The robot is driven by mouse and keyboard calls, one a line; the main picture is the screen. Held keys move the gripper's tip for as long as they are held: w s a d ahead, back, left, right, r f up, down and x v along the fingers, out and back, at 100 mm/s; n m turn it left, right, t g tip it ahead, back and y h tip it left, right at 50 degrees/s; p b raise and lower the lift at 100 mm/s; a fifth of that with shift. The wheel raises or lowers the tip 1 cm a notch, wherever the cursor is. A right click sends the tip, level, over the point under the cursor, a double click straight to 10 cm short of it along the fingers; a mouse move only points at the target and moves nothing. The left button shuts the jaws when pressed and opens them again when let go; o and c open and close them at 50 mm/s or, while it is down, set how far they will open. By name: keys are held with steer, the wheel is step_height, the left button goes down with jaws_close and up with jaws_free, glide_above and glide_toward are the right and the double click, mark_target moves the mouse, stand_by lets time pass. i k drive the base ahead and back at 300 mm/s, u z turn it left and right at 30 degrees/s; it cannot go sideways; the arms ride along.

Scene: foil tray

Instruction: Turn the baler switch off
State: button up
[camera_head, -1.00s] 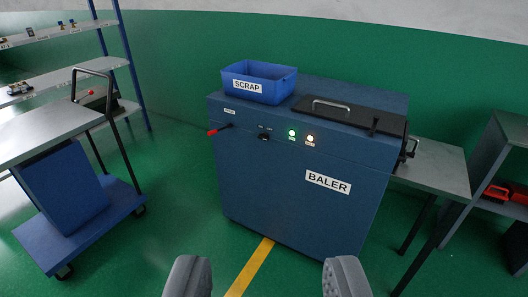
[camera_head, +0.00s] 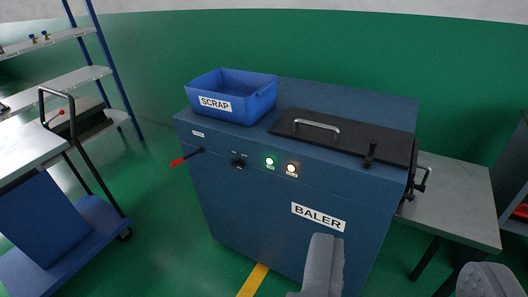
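The baler (camera_head: 250,205) is a large dark blue cabinet in the middle of the view. Its switch (camera_head: 238,163) is a small black knob on the upper front panel. A lit green lamp (camera_head: 270,161) and a lit white lamp (camera_head: 291,169) sit to its right. A lever with a red grip (camera_head: 178,161) sticks out to its left. The knob's exact setting is too small to read. My gripper (camera_head: 405,280) is open and empty at the lower right, with its fingers wide apart, in front of the baler and apart from the switch.
A blue SCRAP bin (camera_head: 230,97) and a black lid with a metal handle (camera_head: 340,136) are on top of the baler. A grey side table (camera_head: 450,195) stands at right. A blue cart (camera_head: 75,235) and a shelf rack (camera_head: 75,80) stand at left. Green floor lies between cart and baler.

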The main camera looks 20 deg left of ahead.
mark_target(239, 163)
steer(key=u, duration=0.2)
steer(key=i, duration=1.15)
steer(key=u, duration=0.95)
steer(key=i, duration=0.25)
steer(key=u, duration=0.15)
